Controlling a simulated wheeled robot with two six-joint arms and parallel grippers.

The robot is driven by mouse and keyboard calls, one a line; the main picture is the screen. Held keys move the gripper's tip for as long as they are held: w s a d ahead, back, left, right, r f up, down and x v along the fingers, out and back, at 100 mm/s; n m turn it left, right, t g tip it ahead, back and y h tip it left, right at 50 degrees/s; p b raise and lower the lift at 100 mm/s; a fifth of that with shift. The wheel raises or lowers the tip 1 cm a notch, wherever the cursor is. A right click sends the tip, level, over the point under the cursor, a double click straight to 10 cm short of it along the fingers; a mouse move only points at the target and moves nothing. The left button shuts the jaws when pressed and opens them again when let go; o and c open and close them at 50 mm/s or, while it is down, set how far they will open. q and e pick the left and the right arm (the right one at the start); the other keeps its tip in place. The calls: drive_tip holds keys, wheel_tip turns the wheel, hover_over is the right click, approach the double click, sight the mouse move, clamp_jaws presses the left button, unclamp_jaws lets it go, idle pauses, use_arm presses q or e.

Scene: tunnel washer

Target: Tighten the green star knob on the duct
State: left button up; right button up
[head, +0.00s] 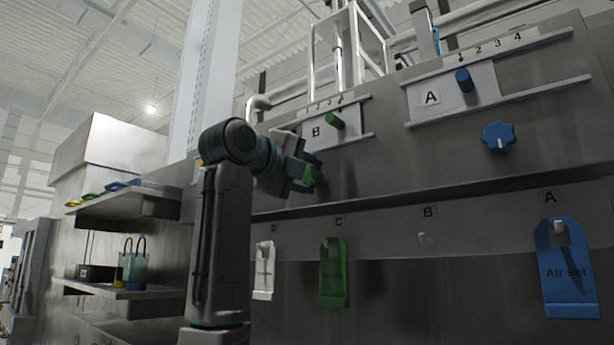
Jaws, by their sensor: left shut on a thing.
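The green star knob (312,176) sits on the grey duct face below the slider plate marked B. My left arm comes up from below, and my left gripper (304,174) is shut on this knob. How far the knob is turned cannot be seen. My right gripper is not in view.
A blue star knob (498,136) is farther right, under the slider plate marked A (452,93). Below a ledge hang a white tag (263,270), a green tag (333,272) and a blue tag (566,268). Shelves (125,200) with small items stand at left.

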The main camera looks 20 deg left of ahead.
use_arm(q)
drive_tip(key=m, duration=0.5)
drive_tip(key=shift+f+m, duration=0.1)
drive_tip(key=shift+m, duration=0.3)
idle(0.4)
drive_tip(key=o, duration=1)
drive_tip(key=shift+c, duration=0.2)
drive_tip(key=shift+s, duration=0.1)
drive_tip(key=shift+s+a+b, duration=0.15)
drive_tip(key=shift+s+b, duration=0.15)
drive_tip(key=shift+b, duration=0.05)
drive_tip(key=b+v, duration=0.4)
drive_tip(key=v, duration=0.6)
drive_tip(key=shift+b, duration=0.3)
